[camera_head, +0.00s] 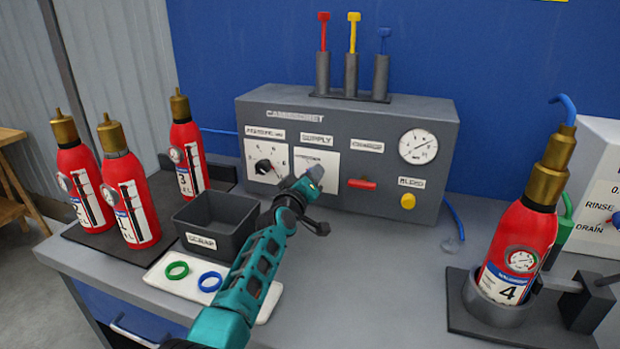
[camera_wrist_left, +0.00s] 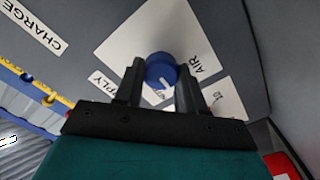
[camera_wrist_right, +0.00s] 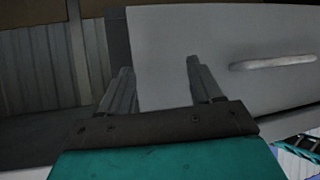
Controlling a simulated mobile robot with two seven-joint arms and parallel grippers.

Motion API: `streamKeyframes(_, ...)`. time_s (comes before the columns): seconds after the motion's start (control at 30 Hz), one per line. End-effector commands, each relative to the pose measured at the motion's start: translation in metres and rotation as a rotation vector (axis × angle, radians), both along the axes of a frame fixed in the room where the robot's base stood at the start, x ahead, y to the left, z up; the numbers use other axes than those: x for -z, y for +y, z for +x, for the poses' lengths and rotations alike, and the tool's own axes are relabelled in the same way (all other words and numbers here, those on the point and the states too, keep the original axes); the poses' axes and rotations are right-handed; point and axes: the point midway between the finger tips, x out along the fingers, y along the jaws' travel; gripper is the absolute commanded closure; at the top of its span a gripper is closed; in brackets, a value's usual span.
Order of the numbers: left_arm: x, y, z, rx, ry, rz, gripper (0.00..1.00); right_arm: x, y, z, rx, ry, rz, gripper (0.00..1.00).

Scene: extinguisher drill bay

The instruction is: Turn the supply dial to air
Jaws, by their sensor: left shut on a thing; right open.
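The supply dial is a round blue knob (camera_wrist_left: 161,70) on a white plate with the word AIR to its right in the left wrist view. A white mark shows on the knob's lower part; other lettering below it is partly hidden. My left gripper (camera_wrist_left: 155,82) is shut on the knob, one finger on each side. In the head view my left gripper (camera_head: 313,178) covers the dial on the SUPPLY plate (camera_head: 327,158) of the grey cabinet (camera_head: 255,112). My right gripper (camera_wrist_right: 160,82) is open and empty, seen only in the right wrist view.
Left of the supply plate is a black dial (camera_head: 264,167); right are a red charge handle (camera_head: 362,184) and a yellow bleed knob (camera_head: 408,201). A scrap bin (camera_head: 215,215) and several red extinguishers stand left; another extinguisher (camera_head: 522,235) stands in a holder at right.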

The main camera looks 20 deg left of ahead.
Motion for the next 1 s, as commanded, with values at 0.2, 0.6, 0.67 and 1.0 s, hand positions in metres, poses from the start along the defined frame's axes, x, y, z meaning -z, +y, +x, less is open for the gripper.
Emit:
streamKeyframes(0.2,0.0018,-0.0002,-0.0002,0.001,0.009,-0.210,0.91,0.0017,0.0000,-0.0002,0.000,0.000,0.000,0.36)
streamKeyframes(0.6,0.0031,0.0004,-0.0002,0.000,0.022,-0.572,0.91,0.0034,0.0001,-0.0002,0.000,0.000,0.000,0.36)
streamKeyframes(0.67,0.0032,0.0002,-0.0002,0.001,0.024,-0.617,0.91,0.0036,0.0001,-0.0002,0.000,0.001,0.000,0.36)
streamKeyframes(1.0,0.0039,0.0005,-0.0002,0.000,0.030,-0.794,0.91,0.0038,0.0000,-0.0001,0.000,0.000,0.000,0.36)
